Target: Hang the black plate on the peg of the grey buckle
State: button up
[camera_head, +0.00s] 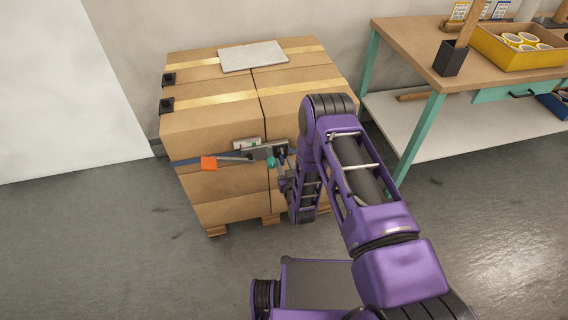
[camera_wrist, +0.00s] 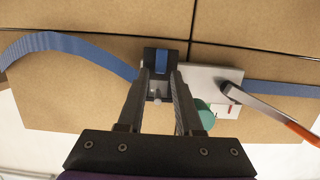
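In the wrist view the small black plate (camera_wrist: 149,55) sits between my gripper's fingertips (camera_wrist: 161,74), with a piece of blue strap on its face. My gripper appears shut on its sides. A small light knob (camera_wrist: 157,98) shows between the fingers; I cannot tell whether it is the peg. The grey buckle (camera_wrist: 215,76) lies against the carton just right of my right finger, with a green knob (camera_wrist: 205,115) and an orange-ended lever (camera_wrist: 262,108). In the head view the buckle (camera_head: 262,152) is on the carton front, and my gripper (camera_head: 284,166) is at its right end.
A blue strap (camera_wrist: 60,42) bows loosely left of the plate in the wrist view. The stacked cartons (camera_head: 228,190) stand on a pallet, with a grey sheet (camera_head: 253,56) on top. A workbench (camera_head: 420,60) stands to the right. Bare floor lies left of the pallet.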

jog(key=shift+o, duration=0.9)
jog(key=shift+s, duration=0.1)
